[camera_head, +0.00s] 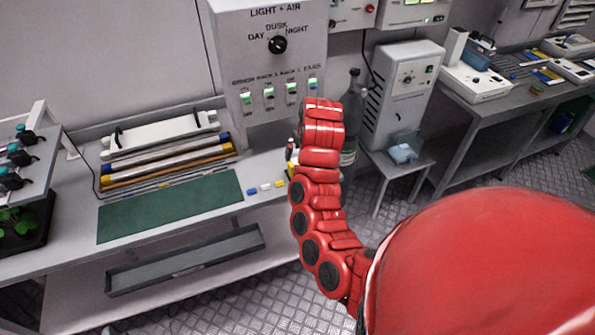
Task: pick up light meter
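My red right arm (320,200) comes in from the lower right and rises in front of the bench's right end. Its gripper is mostly or wholly hidden behind the arm links. A small dark and yellow-white piece shows at the arm's left edge; I cannot tell whether it is part of the gripper or an object on the bench. I cannot pick out the light meter for certain. My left gripper is not in view.
The bench (60,250) holds a green mat (170,206), small blue, yellow and white pieces, and a rack of bars (165,160). A control box (265,60) stands behind. A dark bottle (351,120) is right of the arm.

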